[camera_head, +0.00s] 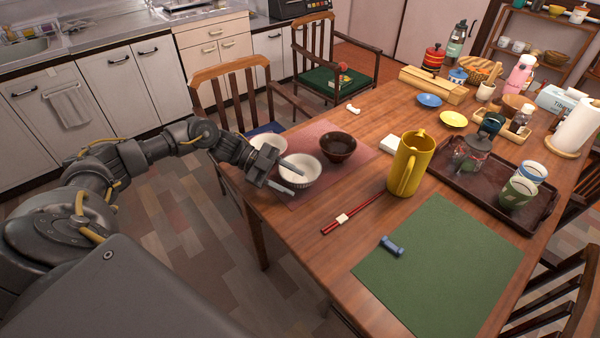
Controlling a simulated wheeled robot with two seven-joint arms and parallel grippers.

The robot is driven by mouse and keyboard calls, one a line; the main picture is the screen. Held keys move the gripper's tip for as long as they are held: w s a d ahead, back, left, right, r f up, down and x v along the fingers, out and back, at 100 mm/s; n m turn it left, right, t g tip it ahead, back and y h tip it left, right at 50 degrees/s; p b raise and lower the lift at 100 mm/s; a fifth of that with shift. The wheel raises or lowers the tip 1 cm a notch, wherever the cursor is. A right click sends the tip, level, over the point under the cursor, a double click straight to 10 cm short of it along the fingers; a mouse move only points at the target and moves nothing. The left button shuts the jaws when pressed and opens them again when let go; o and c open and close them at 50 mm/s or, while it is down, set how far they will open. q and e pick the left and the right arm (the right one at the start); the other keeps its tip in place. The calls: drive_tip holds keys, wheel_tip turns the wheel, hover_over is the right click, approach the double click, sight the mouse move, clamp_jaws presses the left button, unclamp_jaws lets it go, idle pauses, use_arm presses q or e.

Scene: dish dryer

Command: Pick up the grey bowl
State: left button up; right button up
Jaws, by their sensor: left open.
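A pale grey-white bowl with a ribbed outside (304,175) stands upright on the pink mat (320,178) near the table's left edge. A second pale bowl (268,143) stands behind it to the left, partly hidden by my gripper. Which of the two counts as the grey one is hard to tell. A dark brown bowl (338,147) stands to the right. My left gripper (291,179) is open and empty at the left side of the ribbed bowl. One finger appears over the bowl's near-left rim and the other in front of it; contact cannot be told. My right gripper is not in view.
Red chopsticks (350,214) lie in front of the mat. A yellow pitcher (408,165) and a dark tray (450,185) stand to the right. A green mat (440,265) with a blue rest (392,246) lies nearer. A wooden chair (235,90) stands behind the bowls.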

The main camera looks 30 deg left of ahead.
use_arm(q)
drive_tip(key=shift+w+d+f, duration=0.1)
drive_tip(key=shift+d, duration=0.2)
drive_tip(key=shift+c, duration=0.2)
clamp_jaws()
wheel_tip(320, 180, up, 10)
idle(0.5)
